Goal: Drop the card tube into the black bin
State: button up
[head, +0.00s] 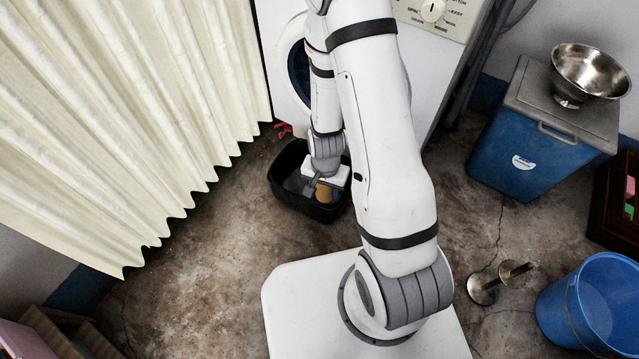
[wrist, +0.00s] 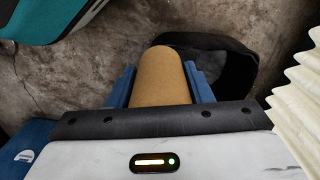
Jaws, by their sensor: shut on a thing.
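The card tube (wrist: 162,76) is a plain brown cylinder. My gripper (wrist: 160,92) is shut on it, with one blue finger on each side. In the head view the tube (head: 324,193) shows as a small tan piece below my gripper, over the right part of the black bin. The black bin (head: 297,202) stands on the floor beside the white washing machine, with its top open. In the wrist view the bin (wrist: 248,72) lies behind and to the right of the tube. My arm hides part of the bin, and I cannot tell the tube's height above its rim.
A cream curtain (head: 130,110) hangs left of the bin. The washing machine (head: 276,28) stands behind it. At right are a blue cooler (head: 515,150) with a steel bowl (head: 590,70), a metal stand (head: 487,289) and a blue bucket (head: 600,305). The floor left of my base is clear.

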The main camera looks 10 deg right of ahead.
jog(key=w+d+f+p, duration=0.1)
jog(key=w+f+p, duration=0.1)
jog(key=w+f, duration=0.55)
jog(key=w+d+f+p, duration=0.1)
jog(key=w+f+p, duration=0.3)
jog(key=w, duration=0.6)
notch_tip(320, 180, down, 8)
jog(key=b, duration=0.4)
jog(key=shift+w+b, duration=0.15)
jog(key=shift+b, duration=0.2)
jog(key=shift+r, duration=0.1)
jog(key=o, duration=1)
notch_tip(320, 180, up, 8)
jog(key=p, duration=0.2)
jog(key=shift+p, duration=0.35)
